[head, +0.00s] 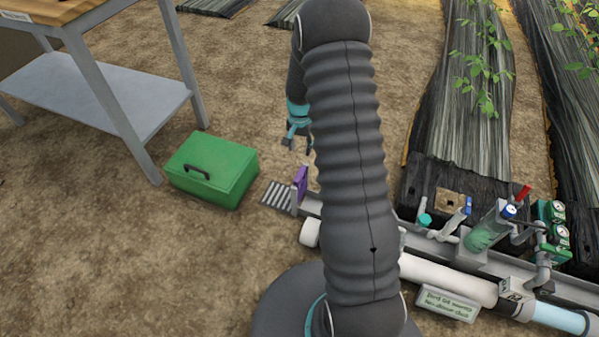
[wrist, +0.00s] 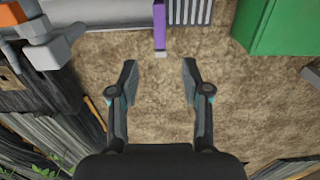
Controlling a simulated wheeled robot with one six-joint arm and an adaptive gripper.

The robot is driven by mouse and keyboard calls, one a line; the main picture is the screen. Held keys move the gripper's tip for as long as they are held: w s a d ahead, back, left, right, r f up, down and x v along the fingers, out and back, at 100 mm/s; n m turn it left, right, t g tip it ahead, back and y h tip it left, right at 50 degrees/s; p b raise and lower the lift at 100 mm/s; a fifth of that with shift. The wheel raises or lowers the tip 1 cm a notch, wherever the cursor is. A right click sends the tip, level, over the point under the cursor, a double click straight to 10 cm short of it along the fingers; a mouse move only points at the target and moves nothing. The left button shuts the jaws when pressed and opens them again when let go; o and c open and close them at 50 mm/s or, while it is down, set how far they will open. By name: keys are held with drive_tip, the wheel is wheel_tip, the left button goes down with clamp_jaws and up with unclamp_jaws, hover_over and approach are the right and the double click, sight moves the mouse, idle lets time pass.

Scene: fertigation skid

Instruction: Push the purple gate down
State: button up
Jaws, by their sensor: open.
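The purple gate (head: 299,184) stands upright as a thin plate at the left end of the grey skid channel, next to a slatted grate. In the wrist view the gate (wrist: 159,25) is seen edge-on at the top middle, with a pale tip at its lower end. My gripper (head: 298,145) is above the gate in the head view, partly hidden by my arm. In the wrist view my gripper (wrist: 157,78) is open and empty, its two fingers apart over bare soil. The gate lies beyond the fingertips and roughly in line with the gap between them. They do not appear to touch it.
A green box (head: 211,169) with a dark handle sits on the soil left of the gate. A metal table (head: 100,95) stands at the upper left. Valves, gauges (head: 558,222) and a white pipe (head: 450,280) fill the skid at the right.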

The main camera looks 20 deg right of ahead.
sight(300, 174)
wheel_tip(300, 174, down, 14)
drive_tip(key=shift+f, duration=0.1)
idle(0.5)
clamp_jaws()
